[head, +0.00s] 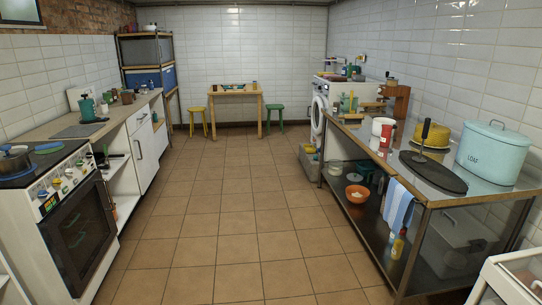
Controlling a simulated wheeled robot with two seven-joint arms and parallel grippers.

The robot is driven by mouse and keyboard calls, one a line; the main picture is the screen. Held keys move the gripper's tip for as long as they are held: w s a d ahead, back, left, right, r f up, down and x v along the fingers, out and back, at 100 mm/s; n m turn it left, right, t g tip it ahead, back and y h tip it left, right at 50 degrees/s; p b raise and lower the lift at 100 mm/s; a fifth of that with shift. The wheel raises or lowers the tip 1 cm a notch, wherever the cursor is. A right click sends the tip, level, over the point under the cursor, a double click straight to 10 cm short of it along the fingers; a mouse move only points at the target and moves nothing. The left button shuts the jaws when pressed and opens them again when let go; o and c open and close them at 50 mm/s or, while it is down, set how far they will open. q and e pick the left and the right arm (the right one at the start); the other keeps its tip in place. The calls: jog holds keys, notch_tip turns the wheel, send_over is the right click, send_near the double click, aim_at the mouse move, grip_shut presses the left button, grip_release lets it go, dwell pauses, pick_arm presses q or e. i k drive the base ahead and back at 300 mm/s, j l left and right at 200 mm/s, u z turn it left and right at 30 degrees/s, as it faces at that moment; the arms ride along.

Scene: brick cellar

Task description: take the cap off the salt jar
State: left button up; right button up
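No jar in the head view can be surely told as the salt jar; any label is too small to read. A white cylindrical container (382,125) stands on the right metal counter (352,134), with a small red item (385,138) close in front of it. Several small jars and pots stand far off on the left counter (128,108), too small to tell apart. Neither of my grippers is in view.
A tiled floor aisle (230,220) runs clear between the stove (75,215) on the left and the right counter. A pale blue bread tin (495,152) and dark oval board (433,172) are on that counter. A white cart (512,282) stands at bottom right.

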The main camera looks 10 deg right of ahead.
aim_at(385, 136)
jog(key=i+z, duration=0.1)
jog(key=i, duration=1.1)
jog(key=i+j, duration=0.2)
jog(key=i, duration=1)
jog(key=i+z, duration=1.15)
jog(key=i+j+z, duration=0.2)
jog(key=z, duration=0.15)
jog(key=j, duration=0.05)
